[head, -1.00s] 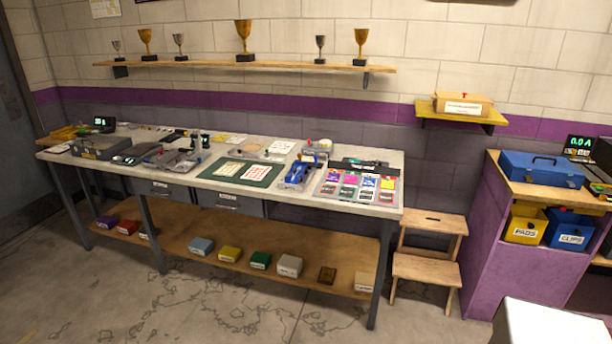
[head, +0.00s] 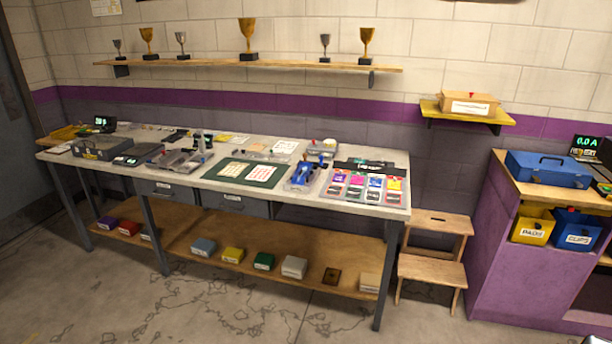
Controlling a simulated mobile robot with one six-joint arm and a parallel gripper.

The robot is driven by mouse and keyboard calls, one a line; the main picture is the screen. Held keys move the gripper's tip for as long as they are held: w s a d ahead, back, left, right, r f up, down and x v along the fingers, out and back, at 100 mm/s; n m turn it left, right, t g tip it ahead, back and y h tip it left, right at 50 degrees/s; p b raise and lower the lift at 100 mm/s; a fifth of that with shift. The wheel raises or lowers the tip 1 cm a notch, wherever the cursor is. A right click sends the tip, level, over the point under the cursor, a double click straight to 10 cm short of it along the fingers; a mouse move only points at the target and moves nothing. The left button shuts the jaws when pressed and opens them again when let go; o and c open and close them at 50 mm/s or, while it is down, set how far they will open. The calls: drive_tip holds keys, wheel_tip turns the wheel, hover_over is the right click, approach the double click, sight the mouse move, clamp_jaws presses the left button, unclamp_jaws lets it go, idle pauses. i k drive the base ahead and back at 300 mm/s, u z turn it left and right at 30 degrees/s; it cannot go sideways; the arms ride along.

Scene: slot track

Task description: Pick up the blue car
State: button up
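The blue car (head: 302,175) stands on the workbench top (head: 225,184), right of the middle. It is between a dark green mat with papers and a tray of colourful packs. It looks upright, and nothing covers it, though it is small at this distance.
The green mat (head: 227,168) and the tray of packs (head: 352,199) flank the car closely. Tools and cases crowd the bench's left half. A wooden step stool (head: 432,270) stands right of the bench, then a purple cabinet (head: 515,265). The floor (head: 230,310) in front is clear.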

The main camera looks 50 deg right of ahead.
sight(303, 172)
drive_tip(key=u, duration=0.05)
drive_tip(key=i, duration=0.95)
